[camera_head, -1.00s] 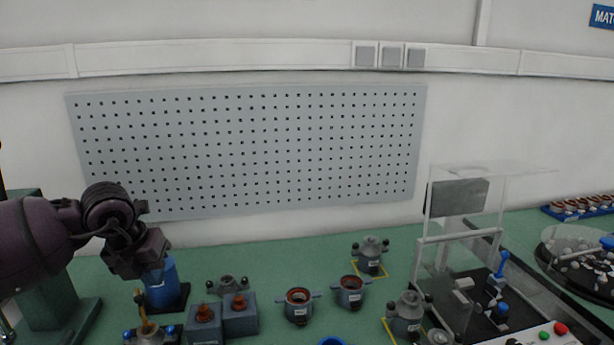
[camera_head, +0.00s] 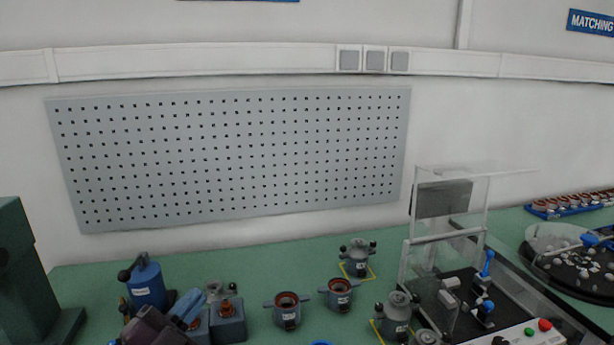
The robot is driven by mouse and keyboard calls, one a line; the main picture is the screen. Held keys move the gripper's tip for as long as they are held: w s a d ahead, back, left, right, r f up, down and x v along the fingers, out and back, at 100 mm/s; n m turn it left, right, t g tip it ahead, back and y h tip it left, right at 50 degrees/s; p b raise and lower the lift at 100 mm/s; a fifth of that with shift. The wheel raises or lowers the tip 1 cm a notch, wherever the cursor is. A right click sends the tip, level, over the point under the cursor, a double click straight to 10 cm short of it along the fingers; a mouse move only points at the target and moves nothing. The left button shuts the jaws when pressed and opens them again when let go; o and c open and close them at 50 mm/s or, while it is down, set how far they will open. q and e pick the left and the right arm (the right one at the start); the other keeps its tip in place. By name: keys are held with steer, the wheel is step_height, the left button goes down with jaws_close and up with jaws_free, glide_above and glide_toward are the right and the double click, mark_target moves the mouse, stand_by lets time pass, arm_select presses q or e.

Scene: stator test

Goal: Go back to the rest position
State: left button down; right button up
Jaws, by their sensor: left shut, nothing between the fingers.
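My left gripper (camera_head: 189,309) is at the bottom left of the head view, low over the bench. It is shut with nothing in it. Its dark purple arm part (camera_head: 150,327) is cut off by the lower edge of the picture. It stands in front of the blue cylinder tool (camera_head: 146,283) and partly covers the grey blocks (camera_head: 229,325) beside it. Whether it touches them cannot be told. My right gripper is not in view.
Two grey stator housings (camera_head: 287,312) (camera_head: 341,296) stand mid-bench. Others stand in yellow-marked spots (camera_head: 357,258) (camera_head: 396,314). A clear-guarded test station (camera_head: 443,200) and a round parts tray (camera_head: 570,265) are at right. A dark green machine (camera_head: 25,275) is at left. The bench behind is clear.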

arm_select(q)
steer(key=s+a+f+n+g+y, duration=0.2)
steer(key=s+a+f+n+y, duration=0.1)
steer(key=a+f+n+y, duration=0.3)
steer(key=s+a+f+n+g+y, duration=0.3)
steer(key=s+a+f+n+y, duration=0.1)
steer(key=f+n+y, duration=0.3)
steer(key=s+f+n+g+h, duration=0.1)
steer(key=s+f+n+g, duration=0.1)
steer(key=s+f+g, duration=0.5)
steer(key=s+f+n+g, duration=0.2)
steer(key=s+f+g, duration=0.2)
steer(key=s, duration=0.8)
steer(key=w+f+m+t+h, duration=0.1)
steer(key=w+f+t, duration=0.6)
steer(key=f, duration=0.3)
steer(key=shift+w+f+t, duration=0.25)
steer(key=shift+w+t, duration=0.05)
steer(key=shift+t, duration=0.3)
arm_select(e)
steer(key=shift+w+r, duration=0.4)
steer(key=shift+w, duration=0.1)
arm_select(q)
steer(key=shift+d, duration=0.1)
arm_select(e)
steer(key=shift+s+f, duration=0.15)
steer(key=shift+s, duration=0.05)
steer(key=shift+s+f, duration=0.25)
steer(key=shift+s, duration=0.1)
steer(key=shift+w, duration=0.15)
